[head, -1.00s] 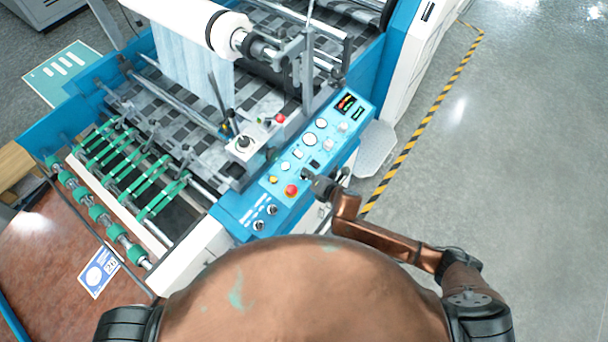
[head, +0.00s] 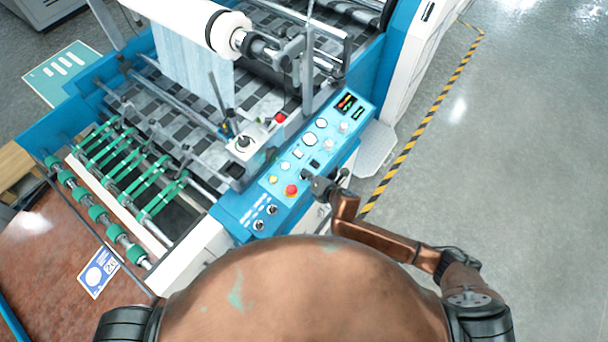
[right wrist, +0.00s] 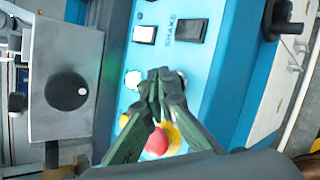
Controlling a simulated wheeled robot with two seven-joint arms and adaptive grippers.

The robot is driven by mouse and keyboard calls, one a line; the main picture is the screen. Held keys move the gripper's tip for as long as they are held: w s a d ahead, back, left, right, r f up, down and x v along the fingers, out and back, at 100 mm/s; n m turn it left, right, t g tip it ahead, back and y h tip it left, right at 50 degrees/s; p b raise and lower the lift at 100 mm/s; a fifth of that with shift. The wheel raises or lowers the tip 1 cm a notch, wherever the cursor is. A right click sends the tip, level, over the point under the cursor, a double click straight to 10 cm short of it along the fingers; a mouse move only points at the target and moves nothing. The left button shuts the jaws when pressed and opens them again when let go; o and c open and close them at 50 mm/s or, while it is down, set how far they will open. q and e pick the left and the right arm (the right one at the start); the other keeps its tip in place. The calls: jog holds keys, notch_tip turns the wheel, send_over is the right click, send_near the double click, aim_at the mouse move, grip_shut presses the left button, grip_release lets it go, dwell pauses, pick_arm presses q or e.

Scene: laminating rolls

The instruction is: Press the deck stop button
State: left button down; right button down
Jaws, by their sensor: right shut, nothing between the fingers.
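The blue control panel (head: 326,135) carries several buttons and switches, and I cannot read which one is labelled deck stop. A red mushroom button (head: 291,190) sits near its lower end; it also shows in the right wrist view (right wrist: 157,143) on a yellow base, partly behind my fingers. A second red button (head: 280,118) is on the small box above the panel. My left gripper is out of view.
A grey box with a black knob (right wrist: 66,90) stands left of the panel in the wrist view. A white rocker switch (right wrist: 145,34) and a black one (right wrist: 190,28), marked SHAKE, lie beyond the fingertips. Green-banded rollers (head: 100,215) are at left; the floor at right is clear.

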jog(key=shift+a+f, duration=0.1)
jog(key=shift+f, duration=0.25)
dwell(0.6)
jog(key=shift+s+r+p, duration=0.1)
jog(key=shift+r+p, duration=0.75)
jog(key=shift+p, duration=0.05)
jog(key=r+p, duration=0.3)
jog(key=d+r+p, duration=0.1)
jog(key=p, duration=0.1)
jog(key=shift+s+d+r, duration=0.1)
jog(key=shift+s+r, duration=0.2)
jog(key=shift+r, duration=0.1)
dwell(0.4)
